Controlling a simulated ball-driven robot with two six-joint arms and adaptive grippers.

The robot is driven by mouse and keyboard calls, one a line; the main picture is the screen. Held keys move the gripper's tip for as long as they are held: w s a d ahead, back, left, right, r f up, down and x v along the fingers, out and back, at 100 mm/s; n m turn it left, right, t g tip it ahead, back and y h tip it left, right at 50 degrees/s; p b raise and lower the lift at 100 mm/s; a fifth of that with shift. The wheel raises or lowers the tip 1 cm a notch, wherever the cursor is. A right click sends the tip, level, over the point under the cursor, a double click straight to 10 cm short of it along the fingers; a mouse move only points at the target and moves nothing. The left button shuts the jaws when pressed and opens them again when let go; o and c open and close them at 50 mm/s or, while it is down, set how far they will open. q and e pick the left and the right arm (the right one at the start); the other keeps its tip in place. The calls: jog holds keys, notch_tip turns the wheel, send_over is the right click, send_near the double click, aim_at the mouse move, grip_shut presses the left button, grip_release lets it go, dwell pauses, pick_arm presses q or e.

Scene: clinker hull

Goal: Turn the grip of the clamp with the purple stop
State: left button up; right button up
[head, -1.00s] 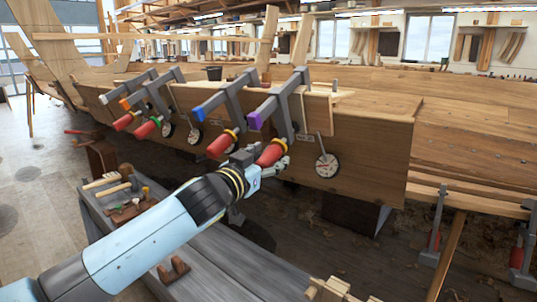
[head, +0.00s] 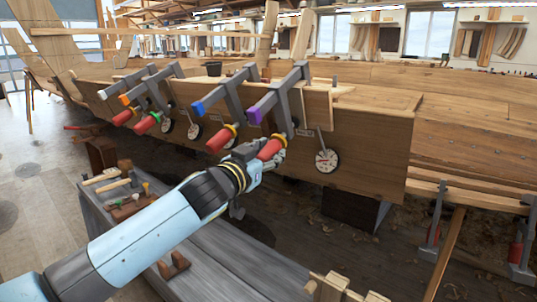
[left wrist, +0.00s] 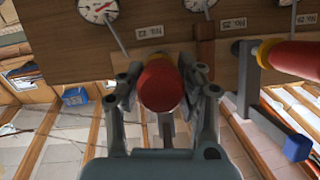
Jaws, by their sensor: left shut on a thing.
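The clamp with the purple stop (head: 254,116) is the rightmost in a row of clamps on the hull's upper edge. Its red grip (head: 270,149) hangs at the lower front of the clamp. My left gripper (head: 262,158) is at this grip and shut on it. In the left wrist view the round red end of the grip (left wrist: 160,84) sits between the two fingers (left wrist: 162,98), one on each side. The far parts of the fingers are partly hidden. My right gripper does not show in either view.
The clamp with the blue stop (head: 198,108) and its red grip (head: 220,139) stand close at the left. A round dial (head: 327,161) hangs on the plank at the right. A grey bench (head: 215,260) with tools lies below my arm.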

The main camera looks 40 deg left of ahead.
pick_arm(q)
jog(key=shift+f+m+y+b, duration=0.2)
jog(key=shift+m+y+b, duration=0.45)
jog(key=shift+b, duration=0.3)
jog(key=shift+m+y+b, duration=0.85)
jog(key=shift+m+b, duration=0.1)
jog(key=shift+b, duration=0.15)
jog(key=shift+r, duration=0.1)
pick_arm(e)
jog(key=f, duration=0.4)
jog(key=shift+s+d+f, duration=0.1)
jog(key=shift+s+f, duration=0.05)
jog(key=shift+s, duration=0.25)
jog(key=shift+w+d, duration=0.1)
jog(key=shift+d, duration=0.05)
pick_arm(q)
jog(key=o, duration=1.1)
jog(key=shift+o, duration=0.2)
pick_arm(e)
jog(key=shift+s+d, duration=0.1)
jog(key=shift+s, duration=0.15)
pick_arm(q)
jog(key=v, duration=1.2)
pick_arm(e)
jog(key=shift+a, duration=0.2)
